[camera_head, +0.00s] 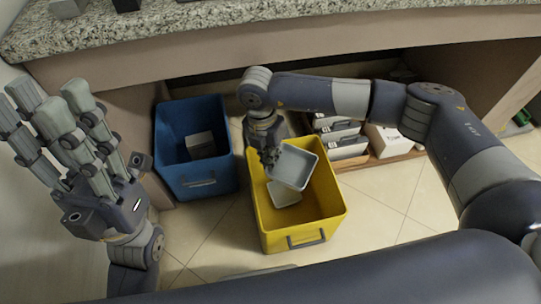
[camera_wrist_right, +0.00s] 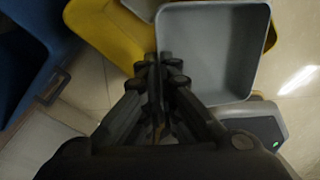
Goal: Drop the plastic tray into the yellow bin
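The plastic tray (camera_head: 294,168) is light grey, shallow and square. It is tilted over the yellow bin (camera_head: 335,213). My right gripper (camera_head: 270,156) is shut on the tray's edge, at its left side in the head view. In the right wrist view, the gripper's fingers (camera_wrist_right: 162,66) meet at the left rim of the tray (camera_wrist_right: 208,48), with a strip of the yellow bin (camera_wrist_right: 108,28) behind. A second pale tray (camera_head: 284,194) lies in the bin, partly covered by the held one. My left gripper (camera_head: 85,125) is raised at the left, fingers spread and empty.
A blue bin (camera_head: 173,125) with a pale box (camera_head: 200,145) in it stands left of the yellow bin. A granite counter (camera_head: 200,20) runs above. The tiled floor (camera_head: 385,205) at right is clear.

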